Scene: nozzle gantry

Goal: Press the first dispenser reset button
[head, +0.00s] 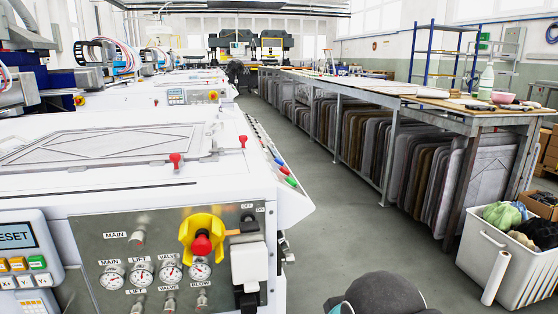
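A light control box (47,240) stands at the left edge of the head view, partly cut off. Its dark screen (15,237) reads "RESET". Below the screen are orange buttons (18,264), a green button (37,262) and a row of pale buttons (23,281). I cannot tell which button is the first dispenser's reset button. My gripper is not in view. A rounded dark grey part with a teal edge at the bottom, right of centre, looks like my own arm; nothing in view touches the buttons.
Beside the box, a metal panel (120,262) carries gauges and a red knob (201,245) on a yellow mount. The white machine (100,195) fills the left. A grey floor aisle (325,215) is clear. A long table (400,90) and a white crate (485,262) stand right.

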